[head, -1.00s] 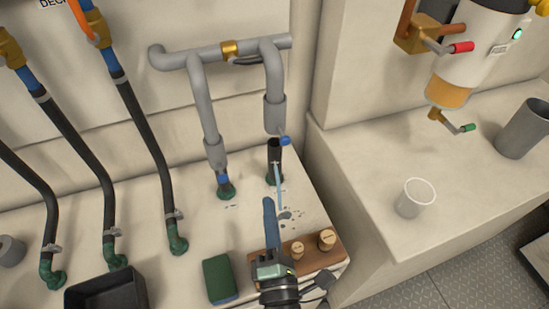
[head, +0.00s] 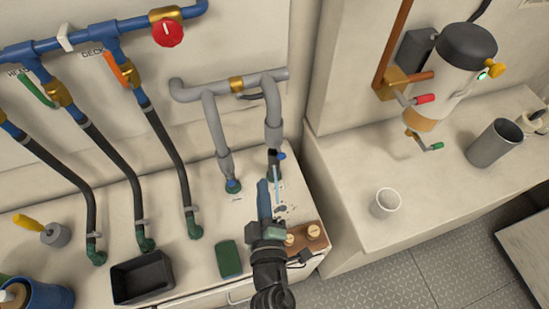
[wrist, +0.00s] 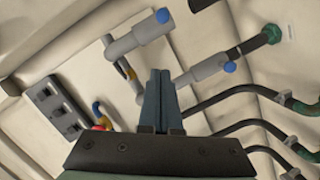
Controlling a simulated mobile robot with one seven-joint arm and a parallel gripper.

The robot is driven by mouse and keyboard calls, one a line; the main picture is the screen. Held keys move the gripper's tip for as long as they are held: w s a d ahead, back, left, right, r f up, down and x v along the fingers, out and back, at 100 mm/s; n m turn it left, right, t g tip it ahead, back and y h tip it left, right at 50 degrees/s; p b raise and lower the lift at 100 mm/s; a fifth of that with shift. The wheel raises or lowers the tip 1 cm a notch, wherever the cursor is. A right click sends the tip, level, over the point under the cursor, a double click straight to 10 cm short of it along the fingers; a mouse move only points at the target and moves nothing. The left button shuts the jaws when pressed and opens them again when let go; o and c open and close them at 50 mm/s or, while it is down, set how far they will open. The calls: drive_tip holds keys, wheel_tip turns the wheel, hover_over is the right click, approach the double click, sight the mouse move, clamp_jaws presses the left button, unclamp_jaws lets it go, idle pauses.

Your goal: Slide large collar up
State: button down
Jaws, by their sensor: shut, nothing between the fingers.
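The grey pipe has two down-legs. The right leg ends in a large grey collar (head: 273,136) with a blue knob (head: 282,156); a gap shows between it and the dark stub (head: 272,158) below. In the wrist view the large collar (wrist: 142,40) is upper left and the slimmer collar (wrist: 203,70) right of the fingers. My gripper (head: 264,186) is shut and empty, in front of the stub, apart from both collars.
A wooden block with plugs (head: 307,238), green sponge (head: 229,259) and black tray (head: 142,277) lie near the front edge. Black hoses (head: 166,155) stand left; a white cup (head: 386,203) stands right.

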sight(277, 139)
drive_tip(key=w+d+f, duration=0.2)
drive_tip(key=w+f, duration=0.1)
drive_tip(key=w, duration=0.6)
drive_tip(key=shift+d+f, duration=0.15)
drive_tip(key=shift+d, duration=0.05)
